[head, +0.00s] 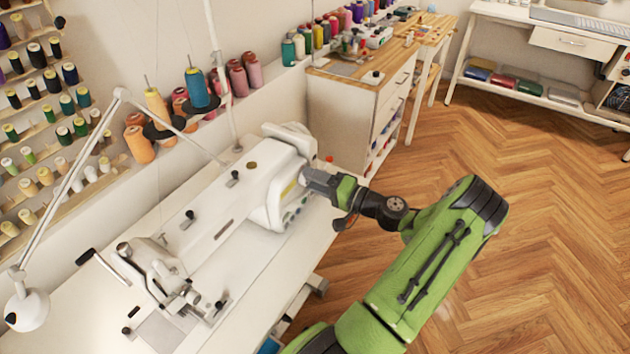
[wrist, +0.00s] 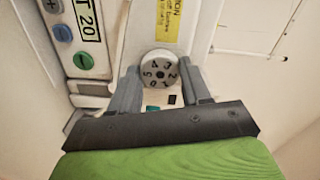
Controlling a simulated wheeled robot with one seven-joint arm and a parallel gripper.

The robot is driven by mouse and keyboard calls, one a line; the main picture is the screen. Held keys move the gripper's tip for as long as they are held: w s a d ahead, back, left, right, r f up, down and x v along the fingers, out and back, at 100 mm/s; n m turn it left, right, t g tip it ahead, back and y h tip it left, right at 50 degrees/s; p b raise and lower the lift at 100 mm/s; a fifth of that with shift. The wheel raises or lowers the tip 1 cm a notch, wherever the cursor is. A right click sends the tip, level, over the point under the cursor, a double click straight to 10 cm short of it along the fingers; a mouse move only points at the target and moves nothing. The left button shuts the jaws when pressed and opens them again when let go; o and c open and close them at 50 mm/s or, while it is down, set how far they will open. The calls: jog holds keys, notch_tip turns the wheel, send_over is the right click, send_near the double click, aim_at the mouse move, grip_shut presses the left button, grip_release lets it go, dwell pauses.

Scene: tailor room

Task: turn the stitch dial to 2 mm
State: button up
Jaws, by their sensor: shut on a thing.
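The stitch dial (wrist: 160,72) is a small round grey-white knob with dark digits, on the end of the white sewing machine (head: 232,190). The 4 and 3 sit towards the top of the dial in the wrist view, with the 2 at its right. I cannot make out an index mark. My gripper (wrist: 158,78) has one finger on each side of the dial and is shut on it. In the head view my gripper (head: 318,182) is at the machine's right end, and the dial is hidden there.
A yellow label (wrist: 167,25) is above the dial. A panel with round buttons (wrist: 82,62) and a "T 20" label is to its left. Thread cones (head: 140,142) stand behind the machine. A drawer cabinet (head: 350,105) is beyond it. The wooden floor at right is clear.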

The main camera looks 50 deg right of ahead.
jog(key=o, duration=0.8)
jog(key=shift+s, duration=0.1)
jog(key=s, duration=0.5)
jog(key=s+d+p, duration=0.1)
jog(key=s, duration=0.4)
jog(key=s+p, duration=0.1)
jog(key=s, duration=0.4)
jog(key=shift+s+d, duration=0.2)
jog(key=shift+s, duration=0.1)
jog(key=shift+w, duration=0.1)
